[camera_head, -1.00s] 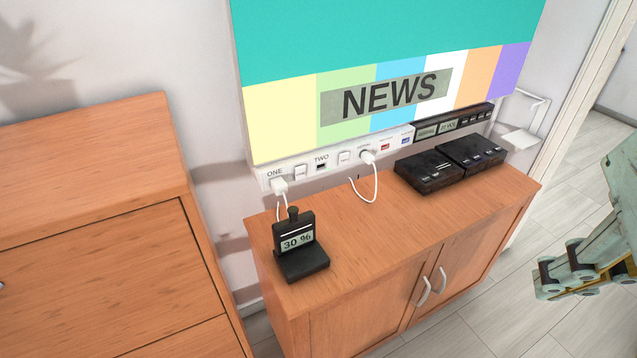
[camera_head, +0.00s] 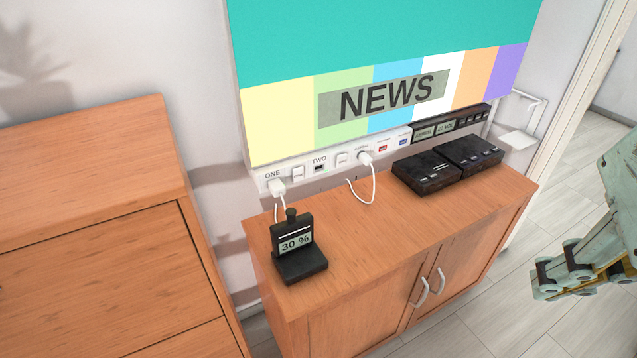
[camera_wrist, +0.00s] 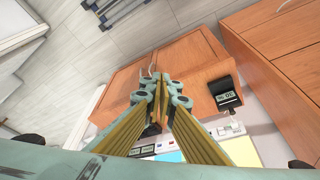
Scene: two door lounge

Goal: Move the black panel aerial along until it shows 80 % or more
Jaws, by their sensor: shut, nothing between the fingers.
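The black panel aerial (camera_head: 300,265) stands upright on the left end of the wooden cabinet top (camera_head: 360,232), near its front edge. It has a small knob on top, and its display reads 30 %. It also shows in the wrist view (camera_wrist: 229,101), right of my gripper. My gripper (camera_head: 560,284) is at the right edge of the head view, well apart from the aerial and in front of the cabinet's right side. In the wrist view my gripper (camera_wrist: 160,82) has its fingertips together with nothing between them.
A screen (camera_head: 390,60) showing NEWS hangs above a socket strip (camera_head: 330,162) with white plugs and cables. Two black boxes (camera_head: 427,173) sit at the cabinet's back right. A taller wooden unit (camera_head: 90,180) stands at left. The middle of the cabinet top is clear.

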